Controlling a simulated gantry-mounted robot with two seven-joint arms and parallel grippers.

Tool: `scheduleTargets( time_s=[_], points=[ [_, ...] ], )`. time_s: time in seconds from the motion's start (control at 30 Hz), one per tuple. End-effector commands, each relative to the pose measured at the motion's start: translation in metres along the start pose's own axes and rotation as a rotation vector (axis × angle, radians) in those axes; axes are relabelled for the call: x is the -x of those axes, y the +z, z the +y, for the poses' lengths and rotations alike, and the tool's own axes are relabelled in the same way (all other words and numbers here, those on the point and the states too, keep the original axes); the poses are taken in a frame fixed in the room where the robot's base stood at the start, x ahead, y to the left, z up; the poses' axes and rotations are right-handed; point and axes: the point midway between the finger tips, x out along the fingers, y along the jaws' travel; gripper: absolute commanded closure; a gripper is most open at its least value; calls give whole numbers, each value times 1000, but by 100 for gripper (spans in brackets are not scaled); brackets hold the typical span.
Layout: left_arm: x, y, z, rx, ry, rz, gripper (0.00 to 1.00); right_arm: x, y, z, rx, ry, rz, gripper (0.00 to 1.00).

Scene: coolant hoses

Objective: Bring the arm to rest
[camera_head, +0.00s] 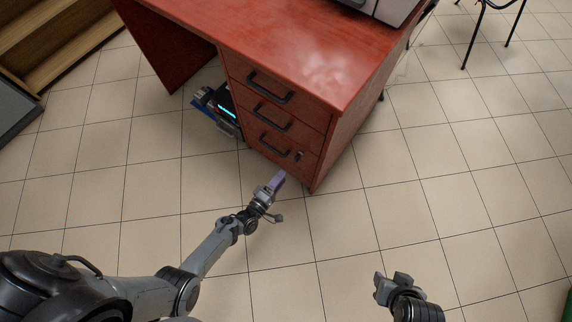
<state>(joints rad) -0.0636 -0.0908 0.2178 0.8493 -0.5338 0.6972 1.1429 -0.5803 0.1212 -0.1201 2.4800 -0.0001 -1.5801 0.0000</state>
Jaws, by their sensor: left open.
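My left arm comes in from the lower left. Its gripper (276,182) is open, with a purple-grey finger showing, just in front of the desk's drawers. No object can be made out between its fingers. At this size I cannot tell whether it touches the drawer front. My right gripper (391,281) is at the lower right over the floor, well apart from the desk. Its finger gap is too unclear to judge. No hose can be made out.
A red-brown desk (285,38) with several handled drawers (275,117) stands ahead. A dark device with a cyan light (227,112) is under it. A wooden shelf (60,50) is at upper left, a black-legged chair (470,45) at upper right.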

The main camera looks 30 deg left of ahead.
Motion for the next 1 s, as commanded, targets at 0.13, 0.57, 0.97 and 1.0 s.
scheduleTargets(
  time_s=[0.13, 0.57, 0.97, 1.0],
  points=[
    [12, 0, 1, -1, 0, 0, 38, 5, -2, -1, -3, -3, 1, 57],
    [14, 0, 0, 0, 0, 0, 38, 5, -2, -1, -5, -4, 1, 57],
    [64, 3, 19, -8, -73, -14, 38, 49, -15, 2, 3, 2, -2, 57],
    [71, 2, 32, -21, -71, -23, 38, 60, -19, 3, 4, 3, -2, 57]
  ],
)
